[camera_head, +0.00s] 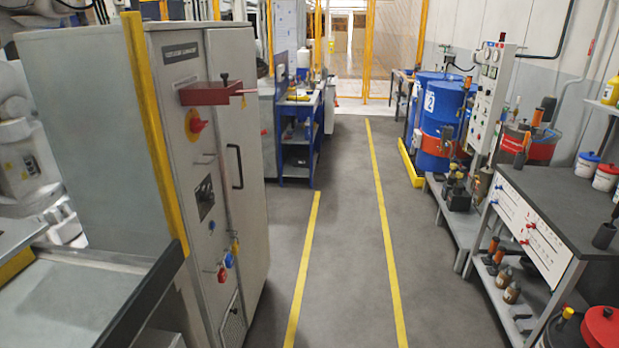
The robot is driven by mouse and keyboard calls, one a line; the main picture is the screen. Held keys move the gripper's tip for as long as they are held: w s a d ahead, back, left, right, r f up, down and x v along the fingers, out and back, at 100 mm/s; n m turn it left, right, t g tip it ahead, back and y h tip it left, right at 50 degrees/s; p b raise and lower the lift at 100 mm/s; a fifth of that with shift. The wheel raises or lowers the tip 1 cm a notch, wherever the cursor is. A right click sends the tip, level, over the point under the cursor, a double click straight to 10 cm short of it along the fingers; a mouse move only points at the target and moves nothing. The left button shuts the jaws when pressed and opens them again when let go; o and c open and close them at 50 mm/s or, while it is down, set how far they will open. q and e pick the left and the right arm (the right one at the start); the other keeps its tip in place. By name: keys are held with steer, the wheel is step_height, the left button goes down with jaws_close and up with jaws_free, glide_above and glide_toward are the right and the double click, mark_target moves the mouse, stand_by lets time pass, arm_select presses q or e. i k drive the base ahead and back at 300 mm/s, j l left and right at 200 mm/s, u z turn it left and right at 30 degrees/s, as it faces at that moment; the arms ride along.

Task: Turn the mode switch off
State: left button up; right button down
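A grey control cabinet (112,120) stands at the left, with its switch panel facing the aisle. A red rotary knob on a yellow plate (195,123) is on its upper front. A dark square switch or meter (204,198) sits below it. Lower down are a blue knob (228,260) and a red knob (222,274). A red bracket (211,93) with a black knob on top sticks out above. I cannot tell which control is the mode switch, and labels are too small to read. Neither of my grippers is in view.
A grey floor aisle (345,215) between yellow lines is clear ahead. A dark-topped workbench (560,205) with tools and containers stands right. Blue drums (438,120) and a white panel with gauges (490,95) stand behind it. A blue cart (298,150) stands beyond the cabinet.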

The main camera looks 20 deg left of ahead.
mark_target(208, 197)
steer(key=i+l, duration=0.15)
steer(key=i, duration=0.8)
steer(key=i+l+z, duration=0.15)
steer(key=i, duration=0.75)
steer(key=i+u, duration=0.3)
steer(key=u, duration=0.15)
steer(key=i+l+u, duration=0.25)
steer(key=u, duration=0.2)
steer(key=i+l+u, duration=0.25)
steer(key=u, duration=0.15)
steer(key=i+l+u, duration=0.25)
steer(key=l+u, duration=0.2)
steer(key=j, duration=0.05)
